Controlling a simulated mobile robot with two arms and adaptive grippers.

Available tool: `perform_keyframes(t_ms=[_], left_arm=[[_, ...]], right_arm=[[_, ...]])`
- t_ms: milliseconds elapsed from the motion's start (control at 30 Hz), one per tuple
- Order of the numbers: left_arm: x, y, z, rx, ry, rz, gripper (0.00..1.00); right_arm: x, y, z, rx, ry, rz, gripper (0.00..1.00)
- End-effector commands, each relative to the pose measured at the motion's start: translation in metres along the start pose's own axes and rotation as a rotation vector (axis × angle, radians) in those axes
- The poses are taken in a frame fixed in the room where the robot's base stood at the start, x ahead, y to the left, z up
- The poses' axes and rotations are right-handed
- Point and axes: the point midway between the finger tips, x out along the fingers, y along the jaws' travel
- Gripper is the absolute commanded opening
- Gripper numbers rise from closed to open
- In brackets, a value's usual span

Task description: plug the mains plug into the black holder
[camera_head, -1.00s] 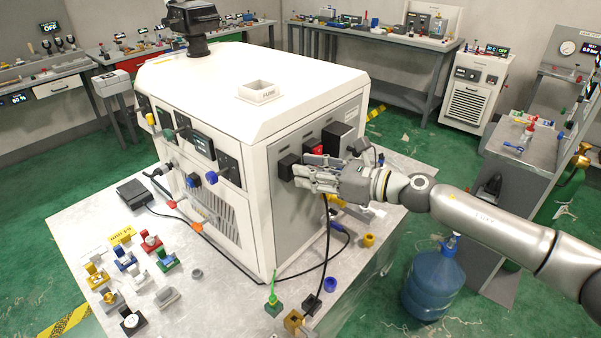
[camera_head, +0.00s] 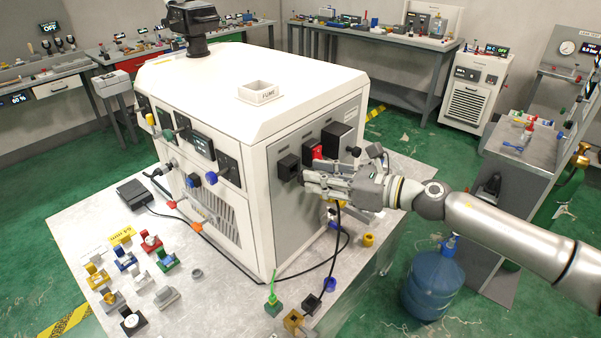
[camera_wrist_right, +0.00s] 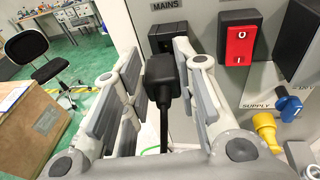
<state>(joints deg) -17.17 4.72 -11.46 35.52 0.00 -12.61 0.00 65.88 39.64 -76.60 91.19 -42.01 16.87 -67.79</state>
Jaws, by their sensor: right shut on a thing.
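The black holder (camera_head: 288,166) is a square black socket on the machine's grey side panel. In the right wrist view it (camera_wrist_right: 171,38) sits under the word MAINS. My right gripper (camera_head: 308,182) is in front of the panel, a little below and right of the holder. It is shut on the black mains plug (camera_wrist_right: 160,68), whose black cable hangs down. In the right wrist view the plug shows between the fingers, just below the holder and apart from it. The fingers mostly hide the plug in the head view. My left gripper is not in view.
A red switch (camera_wrist_right: 238,45) and a black box (camera_head: 338,140) are right of the holder on the panel. Blue and yellow (camera_wrist_right: 267,128) connectors sit lower right. The cable (camera_head: 337,225) loops over the table (camera_head: 235,290). A blue water bottle (camera_head: 433,283) stands on the floor.

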Motion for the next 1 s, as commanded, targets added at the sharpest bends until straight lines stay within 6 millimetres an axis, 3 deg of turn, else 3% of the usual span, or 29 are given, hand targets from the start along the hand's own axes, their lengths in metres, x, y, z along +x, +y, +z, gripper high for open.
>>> perform_keyframes(t_ms=[600, 1000], left_arm=[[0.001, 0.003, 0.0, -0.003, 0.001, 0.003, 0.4], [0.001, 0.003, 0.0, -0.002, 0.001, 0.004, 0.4]], right_arm=[[-0.024, 0.004, -0.003, -0.001, -0.001, -0.001, 0.0], [-0.028, 0.005, -0.003, -0.001, -0.001, -0.001, 0.0]])
